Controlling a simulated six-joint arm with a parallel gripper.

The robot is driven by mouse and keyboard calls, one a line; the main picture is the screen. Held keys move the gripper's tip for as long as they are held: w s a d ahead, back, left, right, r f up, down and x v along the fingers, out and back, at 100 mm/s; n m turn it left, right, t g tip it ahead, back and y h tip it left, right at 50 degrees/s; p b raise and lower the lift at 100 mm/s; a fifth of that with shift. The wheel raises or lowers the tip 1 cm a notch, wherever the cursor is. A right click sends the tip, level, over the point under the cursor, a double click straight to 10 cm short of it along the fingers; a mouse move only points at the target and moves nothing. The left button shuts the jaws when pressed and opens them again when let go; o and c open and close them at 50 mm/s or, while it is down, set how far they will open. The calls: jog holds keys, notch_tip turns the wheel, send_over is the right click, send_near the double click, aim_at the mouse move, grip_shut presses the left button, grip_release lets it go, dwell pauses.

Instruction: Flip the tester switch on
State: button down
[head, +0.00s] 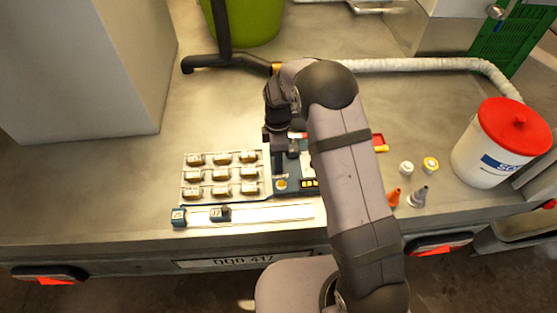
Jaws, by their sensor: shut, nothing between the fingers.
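A blue device that looks like the tester (282,186) sits on the metal bench top, just right of the tray of small parts. A round yellow piece and a row of yellow pieces show on its front part. My gripper (281,148) is over the back left part of this device, pointing down. It is shut with nothing in it. Whether it touches the device I cannot tell. My arm hides the device's right side. I cannot make out the switch or its position.
A pale tray (236,186) of several small parts lies left of the device. A rail (265,214) with blue blocks runs along the front. The bench's left front is clear.

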jog(key=shift+w+r, duration=0.1)
jog(key=shift+w, duration=0.7)
jog(key=shift+r, duration=0.15)
jog(key=r+p, duration=0.4)
jog(key=shift+s+r, duration=0.25)
jog(key=shift+r, duration=0.05)
jog(key=shift+r+b, duration=0.4)
jog(key=shift+b, duration=0.1)
notch_tip(320, 180, up, 8)
jog(key=s+b, duration=0.1)
jog(key=shift+s+r, duration=0.15)
